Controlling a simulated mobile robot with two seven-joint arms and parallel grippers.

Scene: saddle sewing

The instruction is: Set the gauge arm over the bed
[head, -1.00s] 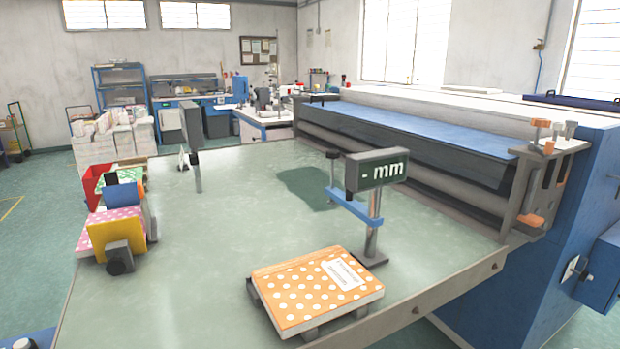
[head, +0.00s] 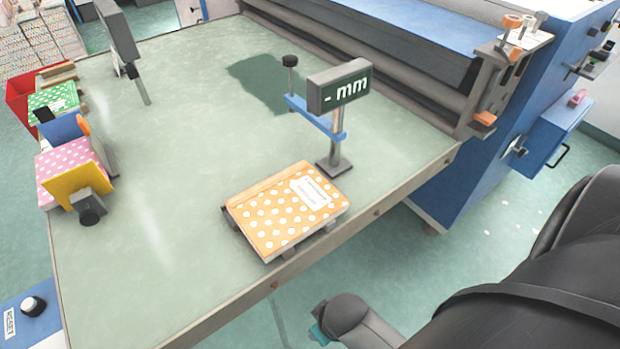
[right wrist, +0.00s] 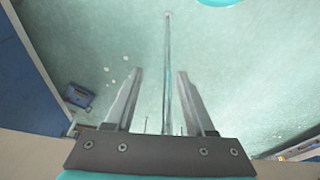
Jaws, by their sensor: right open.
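The thickness gauge stands on the green-grey table, with a display (head: 340,87) reading "- mm" on a metal post (head: 334,155). Its blue gauge arm (head: 315,118) reaches toward the back left, with a black knob (head: 290,61) on a rod at its far end. An orange dotted book (head: 288,205) with a white label lies in front of the gauge, on a low grey support that I take for the bed; the arm is not over it. My right gripper (right wrist: 160,75) is open and empty above the floor in the right wrist view. My left gripper is not in view.
The blue machine (head: 455,170) borders the table's right. The middle of the table is clear.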

